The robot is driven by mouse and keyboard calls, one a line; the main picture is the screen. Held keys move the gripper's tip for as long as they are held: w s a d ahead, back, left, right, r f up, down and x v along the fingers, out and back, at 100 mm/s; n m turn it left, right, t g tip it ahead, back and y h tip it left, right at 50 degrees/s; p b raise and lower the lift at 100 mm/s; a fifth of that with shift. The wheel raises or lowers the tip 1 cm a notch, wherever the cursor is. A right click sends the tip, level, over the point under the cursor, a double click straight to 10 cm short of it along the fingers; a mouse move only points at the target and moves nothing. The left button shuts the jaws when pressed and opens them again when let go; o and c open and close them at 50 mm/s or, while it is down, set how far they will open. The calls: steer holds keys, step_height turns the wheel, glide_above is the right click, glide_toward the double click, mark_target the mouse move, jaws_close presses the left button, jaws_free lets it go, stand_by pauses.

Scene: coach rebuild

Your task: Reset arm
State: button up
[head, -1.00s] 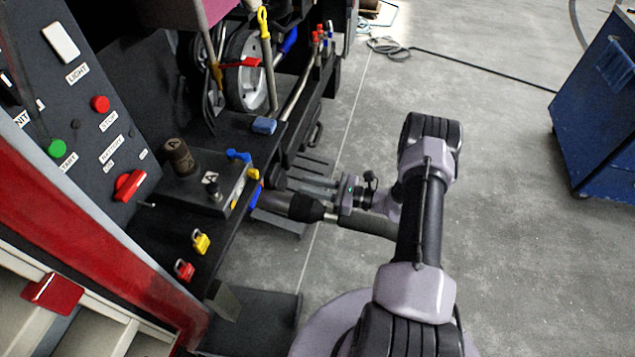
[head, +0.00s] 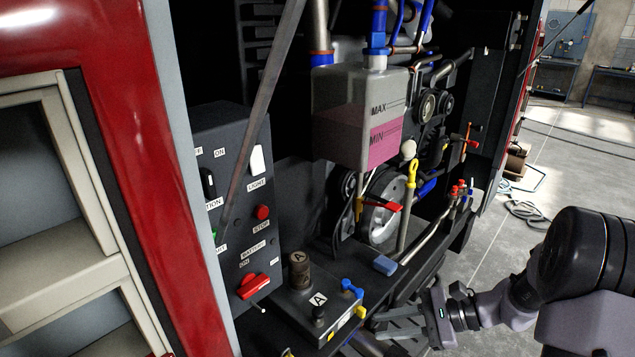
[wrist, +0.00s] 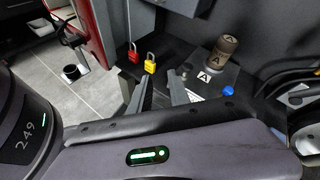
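My gripper (head: 372,324) is at the lower middle right of the head view, beside the black engine-bay ledge, with its fingers pointing left. In the wrist view my gripper (wrist: 160,84) shows two grey fingers spread apart with nothing between them. My arm is folded at the lower right of the head view; its base is out of frame.
A control panel (head: 235,205) with a red switch stands at left. A tank of pink fluid (head: 355,115) hangs above the ledge. A blue sponge-like block (head: 384,265) lies on the ledge. Red (wrist: 133,54) and yellow (wrist: 150,64) padlocks sit near the fingers. Grey floor (head: 560,175) is open at right.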

steer(key=s+a+r+n+t+h, duration=0.1)
steer(key=s+a+r+n+h, duration=0.2)
steer(key=s, duration=0.6)
steer(key=s+a+r+n+t+h, duration=0.2)
steer(key=s+r+n+h, duration=0.5)
steer(key=r, duration=0.5)
steer(key=s+a+n, duration=0.1)
steer(key=s+n, duration=0.1)
steer(key=s, duration=0.1)
steer(key=shift+s+a, duration=0.15)
steer(key=shift+s, duration=0.05)
steer(key=shift+r, duration=0.1)
